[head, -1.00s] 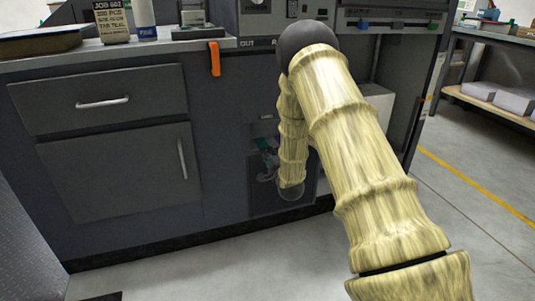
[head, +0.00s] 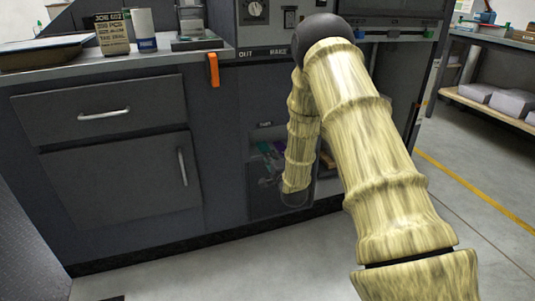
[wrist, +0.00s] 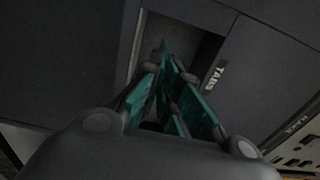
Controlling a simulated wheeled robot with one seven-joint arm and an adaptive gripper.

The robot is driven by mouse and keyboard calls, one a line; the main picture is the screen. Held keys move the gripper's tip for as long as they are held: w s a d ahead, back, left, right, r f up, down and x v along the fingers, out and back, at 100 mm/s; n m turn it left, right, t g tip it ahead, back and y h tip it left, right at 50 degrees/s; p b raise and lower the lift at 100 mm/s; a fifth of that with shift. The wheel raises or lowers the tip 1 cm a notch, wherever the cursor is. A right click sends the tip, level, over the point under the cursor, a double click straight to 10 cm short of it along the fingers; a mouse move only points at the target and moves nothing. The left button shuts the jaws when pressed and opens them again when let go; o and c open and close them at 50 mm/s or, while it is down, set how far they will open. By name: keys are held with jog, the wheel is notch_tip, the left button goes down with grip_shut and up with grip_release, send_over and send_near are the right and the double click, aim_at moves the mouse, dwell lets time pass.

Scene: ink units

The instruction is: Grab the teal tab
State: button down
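My gripper (wrist: 168,62) reaches toward a dark recess in the grey cabinet front, beside a label reading TABS (wrist: 216,75). Several teal surfaces (wrist: 206,112) show along and between its dark fingers in the wrist view. I cannot tell which of them is the teal tab and which belong to the fingers. The fingertips look close together, and the dark view does not show whether they hold anything. In the head view my gripper (head: 270,163) is small and dim at the cabinet front, partly hidden by my forearm.
A drawer (head: 103,113) and a door (head: 120,182) with handles are on the cabinet's left. An orange tag (head: 213,70) hangs at the counter edge. Bottles and a boxed item (head: 112,34) stand on the counter. The floor in front is clear.

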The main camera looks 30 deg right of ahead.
jog(key=s+a+r+p, duration=0.2)
jog(key=s+r+p, duration=0.1)
jog(key=s, duration=0.7)
jog(key=shift+a+r+p, duration=0.15)
jog(key=shift+r+p, duration=0.15)
jog(key=shift+p, duration=0.55)
